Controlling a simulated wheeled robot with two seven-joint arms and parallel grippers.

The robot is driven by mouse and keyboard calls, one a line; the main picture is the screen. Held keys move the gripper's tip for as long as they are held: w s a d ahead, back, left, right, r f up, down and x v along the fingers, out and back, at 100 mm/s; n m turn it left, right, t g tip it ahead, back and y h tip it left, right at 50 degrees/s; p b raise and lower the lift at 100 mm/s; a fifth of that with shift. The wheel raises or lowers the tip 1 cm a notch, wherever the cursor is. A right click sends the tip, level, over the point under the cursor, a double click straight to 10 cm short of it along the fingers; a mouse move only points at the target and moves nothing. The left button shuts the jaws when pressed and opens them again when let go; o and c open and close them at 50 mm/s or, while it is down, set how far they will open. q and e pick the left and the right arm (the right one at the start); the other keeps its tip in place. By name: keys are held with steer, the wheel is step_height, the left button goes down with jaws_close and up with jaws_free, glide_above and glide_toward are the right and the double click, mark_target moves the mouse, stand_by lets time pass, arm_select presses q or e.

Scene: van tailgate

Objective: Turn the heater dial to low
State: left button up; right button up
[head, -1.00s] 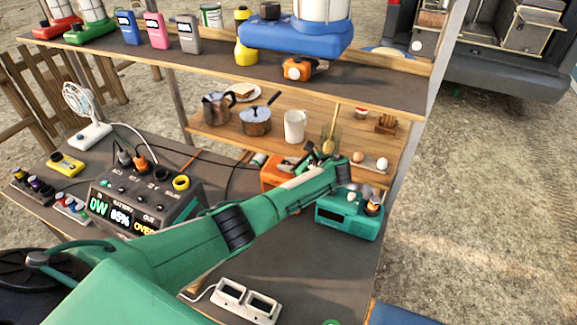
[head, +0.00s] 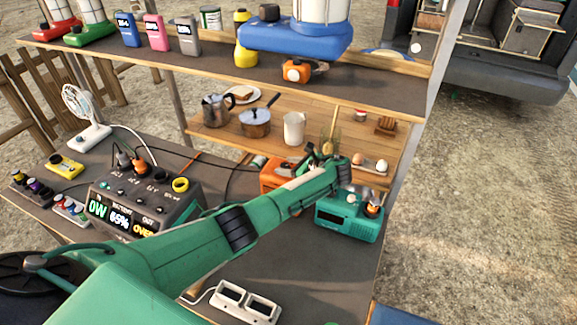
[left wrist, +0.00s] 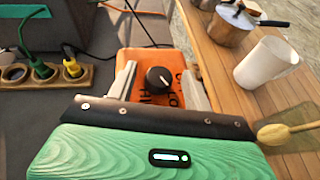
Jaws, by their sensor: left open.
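The heater dial (left wrist: 158,79) is a round black knob with a white mark, on the face of an orange unit (left wrist: 142,60). Dark lettering on that face is partly covered and I cannot read it fully. My left gripper (left wrist: 160,72) is open, its pale fingers on either side of the dial; I cannot tell whether they touch it. In the head view the orange unit (head: 276,176) shows behind my left arm, which hides part of it and the dial. My right gripper is not in view.
A teal radio-like box (head: 348,222) stands right of the orange unit. A power station (head: 140,205) is at left. A white mug (left wrist: 266,63), a pot (left wrist: 232,22) and a wooden spoon (left wrist: 285,130) are near the gripper's right side.

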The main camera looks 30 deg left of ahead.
arm_select(q)
steer(key=b+v, duration=0.2)
steer(key=v, duration=1.1)
steer(key=shift+d+r, duration=0.15)
steer(key=shift+d, duration=0.2)
steer(key=shift+s+b, duration=0.1)
steer(key=shift+b, duration=0.2)
